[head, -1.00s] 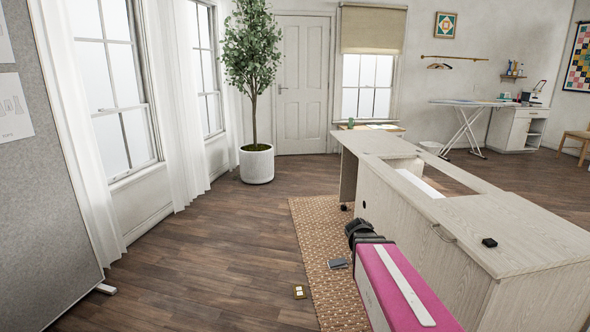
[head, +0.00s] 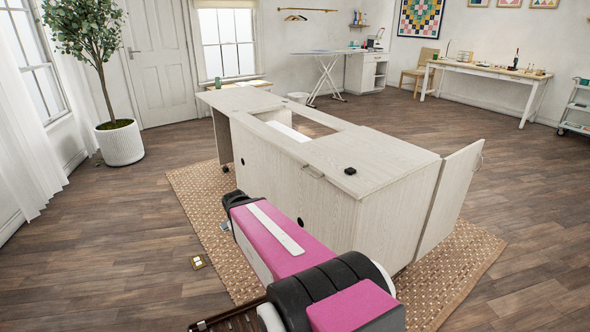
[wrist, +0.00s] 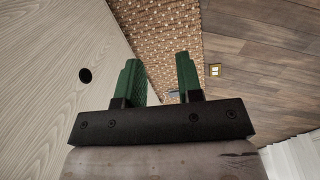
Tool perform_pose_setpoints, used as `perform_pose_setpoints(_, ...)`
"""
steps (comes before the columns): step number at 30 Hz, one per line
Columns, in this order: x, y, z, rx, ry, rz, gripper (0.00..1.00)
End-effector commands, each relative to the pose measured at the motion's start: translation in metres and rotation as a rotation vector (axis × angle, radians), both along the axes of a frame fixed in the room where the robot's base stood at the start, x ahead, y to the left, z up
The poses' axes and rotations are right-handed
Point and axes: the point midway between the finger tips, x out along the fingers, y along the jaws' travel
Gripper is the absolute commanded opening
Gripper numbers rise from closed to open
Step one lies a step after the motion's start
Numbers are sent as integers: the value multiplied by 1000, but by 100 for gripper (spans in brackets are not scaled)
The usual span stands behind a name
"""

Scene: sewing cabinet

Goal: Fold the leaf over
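The pale wood sewing cabinet (head: 330,195) stands in the middle of the head view, with a long opening in its top. A flat panel (head: 449,200) stands out at an angle at its right end; I cannot tell whether this is the leaf or a door. Another top section (head: 240,98) lies level at the far left end. My gripper (wrist: 158,68) is open and empty in the wrist view, with two green fingers apart above the floor. The cabinet's side (wrist: 50,70), with a dark round hole, is left of the fingers. My gripper is not clearly visible in the head view.
A woven rug (head: 450,275) lies under the cabinet. A small black object (head: 350,171) sits on the cabinet top. A small yellowish plate (head: 198,262) lies on the floor at left. A potted tree (head: 119,143) stands at back left. Floor right of the rug is clear.

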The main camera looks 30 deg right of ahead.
Motion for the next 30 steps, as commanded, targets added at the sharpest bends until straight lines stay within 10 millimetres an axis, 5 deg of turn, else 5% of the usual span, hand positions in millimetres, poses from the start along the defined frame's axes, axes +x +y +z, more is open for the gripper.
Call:
perform_pose_setpoints(8, 27, -78, 49, -433, 87, 8, 34)
perform_pose_setpoints(15, 46, -133, 118, -821, 142, -50, 34)
perform_pose_setpoints(24, 60, -163, 195, -1180, 166, -149, 34)
perform_pose_setpoints(30, 60, -169, 208, -1242, 168, -170, 34)
